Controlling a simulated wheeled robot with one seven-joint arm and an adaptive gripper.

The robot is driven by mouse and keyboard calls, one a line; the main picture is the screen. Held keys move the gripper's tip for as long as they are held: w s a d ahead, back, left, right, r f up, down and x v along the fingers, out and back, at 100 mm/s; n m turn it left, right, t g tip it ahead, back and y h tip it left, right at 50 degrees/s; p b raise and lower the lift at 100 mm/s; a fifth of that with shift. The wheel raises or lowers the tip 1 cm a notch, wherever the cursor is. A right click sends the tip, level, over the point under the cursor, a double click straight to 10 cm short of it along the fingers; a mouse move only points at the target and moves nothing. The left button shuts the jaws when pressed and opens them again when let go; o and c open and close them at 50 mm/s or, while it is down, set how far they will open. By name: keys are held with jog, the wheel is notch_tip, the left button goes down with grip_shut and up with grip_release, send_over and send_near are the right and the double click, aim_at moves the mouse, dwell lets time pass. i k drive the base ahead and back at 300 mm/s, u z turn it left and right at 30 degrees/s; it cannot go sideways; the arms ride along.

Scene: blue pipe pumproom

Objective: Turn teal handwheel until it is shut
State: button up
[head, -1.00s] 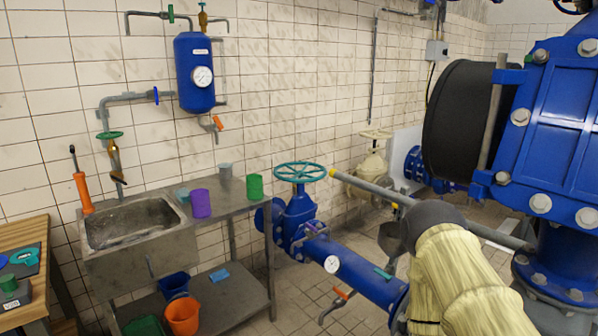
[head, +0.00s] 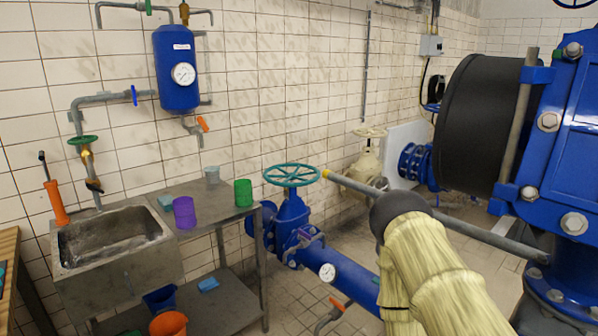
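The teal handwheel (head: 291,175) sits level on top of a blue valve (head: 292,213) in the blue pipe, near the middle of the head view. My cream-sleeved arm (head: 432,262) reaches up from the lower right and ends in a dark rounded wrist part (head: 398,209). My gripper's fingers are hidden beyond it. A long rod (head: 350,183) with a yellow tip passes behind the wrist, its tip close to the wheel's right rim. I cannot tell whether it touches the rim or whether my gripper holds it.
A steel sink (head: 118,262) and side table (head: 215,203) with several cups stand left of the valve. A cream valve (head: 367,158) stands behind the rod. A large blue flanged pipe body (head: 575,150) and black drum (head: 478,125) fill the right.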

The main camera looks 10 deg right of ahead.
aim_at(292, 177)
jog(key=u, duration=0.15)
jog(key=i, duration=1.85)
jog(key=z, duration=0.1)
